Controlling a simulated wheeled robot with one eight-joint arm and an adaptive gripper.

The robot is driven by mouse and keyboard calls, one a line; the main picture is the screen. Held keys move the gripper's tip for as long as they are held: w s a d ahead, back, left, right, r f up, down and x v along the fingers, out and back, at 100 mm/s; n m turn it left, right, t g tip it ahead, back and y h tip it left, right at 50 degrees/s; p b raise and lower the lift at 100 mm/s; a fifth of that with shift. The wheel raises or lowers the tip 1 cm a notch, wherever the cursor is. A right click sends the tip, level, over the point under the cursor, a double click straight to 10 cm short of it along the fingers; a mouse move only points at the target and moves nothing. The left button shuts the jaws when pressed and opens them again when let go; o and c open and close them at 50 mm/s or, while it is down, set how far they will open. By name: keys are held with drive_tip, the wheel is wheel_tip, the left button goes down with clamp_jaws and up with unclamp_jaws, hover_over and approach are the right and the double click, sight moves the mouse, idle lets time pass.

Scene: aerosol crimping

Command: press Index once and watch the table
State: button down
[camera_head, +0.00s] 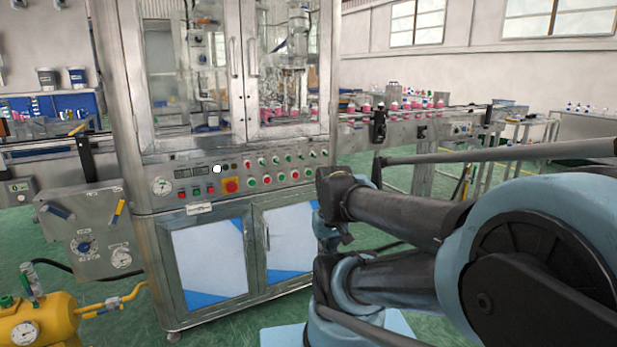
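The crimping machine's control panel (240,178) runs across its front below the glass doors. The labels are too small to read, so I cannot tell which button is Index. Behind the right glass door (285,60), pink items and metal tooling show. The table in there is not clearly visible. My arm reaches in from the right, its dark links ending just right of the panel. I cannot make out my gripper's fingers.
A conveyor (450,116) with several pink-bodied items leaves the machine on the right. A side box with dials (88,238) juts out on the left. A yellow tank with a gauge (38,320) stands at the lower left. Green floor is open before the cabinet.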

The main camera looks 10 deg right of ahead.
sight(309, 173)
idle(0.8)
drive_tip(key=w+d+r+m+t+y, duration=0.15)
drive_tip(key=w+r, duration=0.25)
drive_tip(key=w, duration=0.8)
drive_tip(key=w+a+r+m+t, duration=0.15)
drive_tip(key=w+r, duration=0.25)
drive_tip(key=w, duration=0.8)
drive_tip(key=w+d+f+t, duration=0.1)
drive_tip(key=w+d, duration=0.2)
drive_tip(key=w, duration=0.5)
drive_tip(key=w+d+f+m+t, duration=0.1)
drive_tip(key=w+d+f, duration=0.1)
drive_tip(key=w, duration=0.6)
drive_tip(key=w+d+f+m+t, duration=0.1)
drive_tip(key=w+d, duration=0.3)
drive_tip(key=w, duration=0.4)
drive_tip(key=shift+w+d+f, duration=0.3)
drive_tip(key=shift+d+f, duration=0.1)
drive_tip(key=shift+f, duration=0.35)
drive_tip(key=shift+w+a, duration=0.45)
drive_tip(key=shift+w, duration=0.95)
drive_tip(key=shift+w+a, duration=0.45)
drive_tip(key=shift+w, duration=0.95)
drive_tip(key=shift+w+a, duration=0.45)
drive_tip(key=shift+w, duration=0.95)
drive_tip(key=shift+w, duration=0.15)
